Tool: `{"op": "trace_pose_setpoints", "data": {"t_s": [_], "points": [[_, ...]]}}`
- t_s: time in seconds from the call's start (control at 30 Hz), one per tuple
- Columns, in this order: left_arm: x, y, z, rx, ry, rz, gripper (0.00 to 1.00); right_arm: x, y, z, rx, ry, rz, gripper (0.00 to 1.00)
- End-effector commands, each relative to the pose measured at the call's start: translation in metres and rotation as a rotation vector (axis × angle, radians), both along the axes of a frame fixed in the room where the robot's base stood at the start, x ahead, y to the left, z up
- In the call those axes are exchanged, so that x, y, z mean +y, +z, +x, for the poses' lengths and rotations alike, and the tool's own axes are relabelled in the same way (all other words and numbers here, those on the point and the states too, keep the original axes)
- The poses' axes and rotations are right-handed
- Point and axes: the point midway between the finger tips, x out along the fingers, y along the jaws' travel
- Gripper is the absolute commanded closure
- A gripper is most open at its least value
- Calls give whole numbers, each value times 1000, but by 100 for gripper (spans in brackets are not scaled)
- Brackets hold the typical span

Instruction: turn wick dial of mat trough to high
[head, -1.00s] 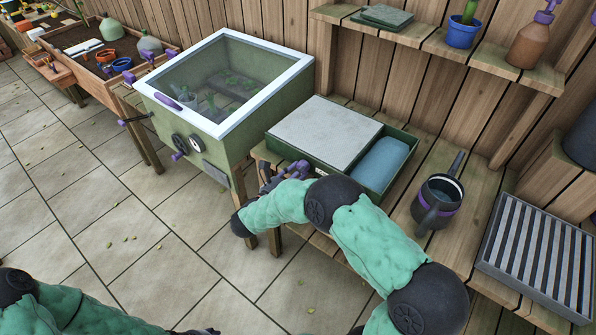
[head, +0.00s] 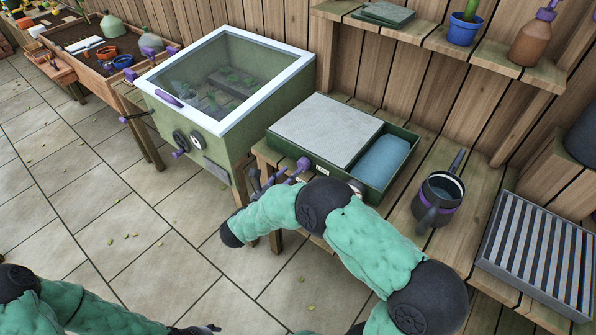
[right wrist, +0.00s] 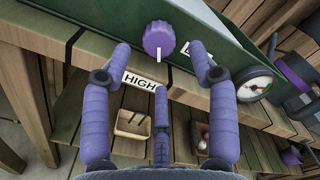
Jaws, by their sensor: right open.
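The mat trough (head: 404,167) is a green tray with a grey mat and a blue water basin, on the slatted bench. Its purple wick dial (right wrist: 159,39) is on the front wall in the right wrist view; it also shows in the head view (head: 303,164). A HIGH label (right wrist: 140,82) is lower left; another label (right wrist: 188,48) at right is partly hidden by a finger. My right gripper (right wrist: 159,52) is open, its purple fingers spread either side of the dial, apparently not touching. My left gripper (head: 205,329) barely shows at the bottom edge.
A round gauge (right wrist: 256,84) sits right of the dial. A green propagator box (head: 215,120) stands left of the trough, and a dark watering can (head: 437,200) stands to its right. A slatted grey tray (head: 540,255) lies farther right. Paved floor is open at left.

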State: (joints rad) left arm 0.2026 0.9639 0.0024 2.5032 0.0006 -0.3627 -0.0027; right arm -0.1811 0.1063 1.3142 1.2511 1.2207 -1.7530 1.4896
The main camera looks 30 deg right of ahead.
Motion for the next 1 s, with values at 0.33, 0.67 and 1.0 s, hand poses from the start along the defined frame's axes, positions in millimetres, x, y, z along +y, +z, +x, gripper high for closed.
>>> {"op": "trace_pose_setpoints", "data": {"t_s": [0.33, 0.67, 1.0], "points": [[0, 0, 0, 0, 0, 0, 47, 32, 3, -13, -6, -3, -3, 41], [0, 0, 0, 0, 0, 0, 47, 34, 3, -15, -6, -5, -3, 41], [0, 0, 0, 0, 0, 0, 47, 36, -47, 27, 329, 248, -45, 54]]}}
